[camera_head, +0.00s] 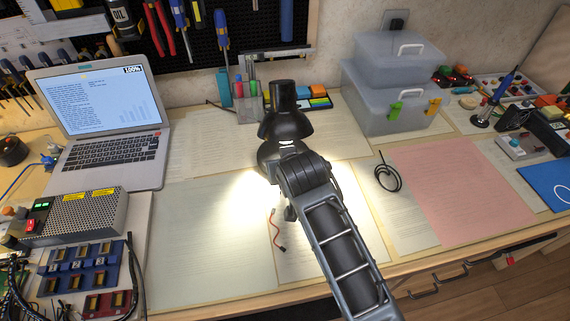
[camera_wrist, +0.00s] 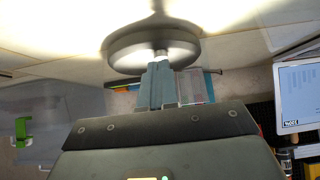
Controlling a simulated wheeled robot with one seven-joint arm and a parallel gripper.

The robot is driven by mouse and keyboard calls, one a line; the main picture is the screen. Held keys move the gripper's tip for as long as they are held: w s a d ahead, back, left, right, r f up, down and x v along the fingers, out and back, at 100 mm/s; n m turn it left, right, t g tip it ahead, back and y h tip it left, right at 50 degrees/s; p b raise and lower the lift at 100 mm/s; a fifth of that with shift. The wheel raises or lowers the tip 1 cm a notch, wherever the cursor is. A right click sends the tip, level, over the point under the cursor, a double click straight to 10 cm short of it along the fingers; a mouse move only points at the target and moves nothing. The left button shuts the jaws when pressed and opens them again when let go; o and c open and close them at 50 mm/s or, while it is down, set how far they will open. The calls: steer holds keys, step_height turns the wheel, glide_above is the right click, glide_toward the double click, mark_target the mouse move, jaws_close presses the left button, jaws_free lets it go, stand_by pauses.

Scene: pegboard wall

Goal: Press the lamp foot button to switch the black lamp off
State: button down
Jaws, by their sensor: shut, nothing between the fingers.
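The black lamp (camera_head: 284,122) stands on the papers in the middle of the desk. Its shade points down and a bright pool of light lies around its foot, so it is lit. The round lamp foot (camera_head: 268,151) is partly hidden behind my arm in the head view.
A laptop (camera_head: 110,115) stands at the left, with a power supply (camera_head: 85,213) before it. A pen holder (camera_head: 246,105) is behind the lamp. Clear plastic boxes (camera_head: 390,100) stand at the back right. A black cable coil (camera_head: 388,178) lies right of my arm.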

steer(key=shift+f, duration=0.25)
steer(key=shift+s+d+f+b, duration=0.1)
steer(key=shift+s+f+b, duration=0.1)
steer(key=shift+f, duration=0.3)
steer(key=shift+s+f+b, duration=0.1)
steer(key=shift+f+b, duration=0.05)
steer(key=shift+f, duration=0.35)
steer(key=r+p, duration=0.2)
steer(key=r, duration=0.1)
steer(key=r+p, duration=0.1)
steer(key=r, duration=0.1)
steer(key=shift+w+p, duration=0.3)
steer(key=v, duration=1)
steer(key=shift+r+b, duration=0.25)
steer(key=shift+b, duration=0.05)
steer(key=shift+w, duration=0.1)
